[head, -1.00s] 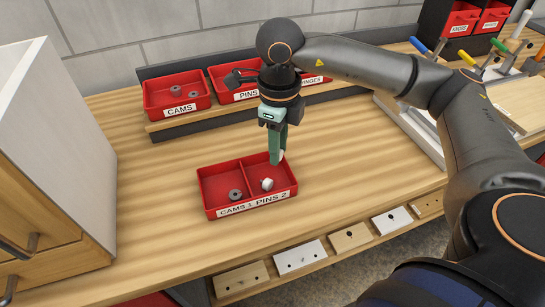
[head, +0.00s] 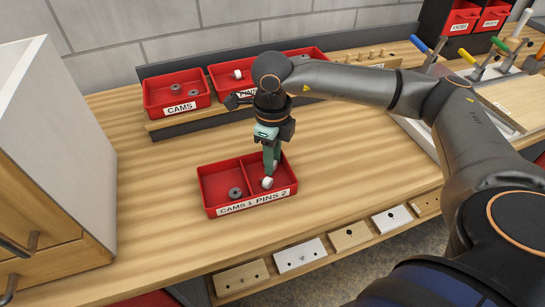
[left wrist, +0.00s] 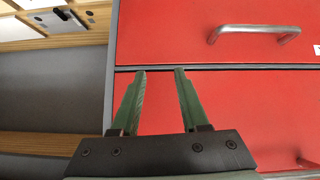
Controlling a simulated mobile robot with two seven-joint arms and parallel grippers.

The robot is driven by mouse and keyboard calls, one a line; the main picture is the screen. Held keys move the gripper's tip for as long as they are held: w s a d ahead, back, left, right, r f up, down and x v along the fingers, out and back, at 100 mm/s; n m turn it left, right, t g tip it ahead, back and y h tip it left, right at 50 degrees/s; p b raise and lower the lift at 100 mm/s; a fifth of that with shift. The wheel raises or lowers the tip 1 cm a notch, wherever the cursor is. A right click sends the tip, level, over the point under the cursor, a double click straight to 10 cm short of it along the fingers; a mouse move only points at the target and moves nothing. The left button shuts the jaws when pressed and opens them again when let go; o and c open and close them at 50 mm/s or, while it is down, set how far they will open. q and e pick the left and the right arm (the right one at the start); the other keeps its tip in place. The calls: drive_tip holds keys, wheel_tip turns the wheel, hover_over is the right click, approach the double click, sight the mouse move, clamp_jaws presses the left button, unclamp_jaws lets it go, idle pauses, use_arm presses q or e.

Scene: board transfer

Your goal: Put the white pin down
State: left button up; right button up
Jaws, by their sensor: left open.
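A red two-compartment tray (head: 207,195), labelled "CAMS 1" and "PINS 2", sits on the wooden bench. A white pin (head: 267,183) lies in its right compartment, just below my right gripper (head: 271,172). That gripper points down with its green fingertips inside or just over this compartment. Whether its fingers are parted or still grip a second white pin cannot be told; no second pin shows clearly there. A grey cam (head: 235,193) lies in the left compartment. My left gripper (left wrist: 160,71) is open and empty in the left wrist view, in front of red drawers.
Red bins for cams (head: 157,109) and pins (head: 222,88) stand on a rail behind, the pins bin partly behind my right arm. A white-sided cabinet (head: 60,140) stands at left, clamps (head: 475,70) at right.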

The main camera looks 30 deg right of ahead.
drive_tip(key=shift+o, duration=0.6)
drive_tip(key=shift+r, duration=0.1)
drive_tip(key=shift+r+p, duration=0.2)
drive_tip(key=shift+p, duration=0.1)
wheel_tip(320, 180, up, 12)
drive_tip(key=shift+f, duration=0.1)
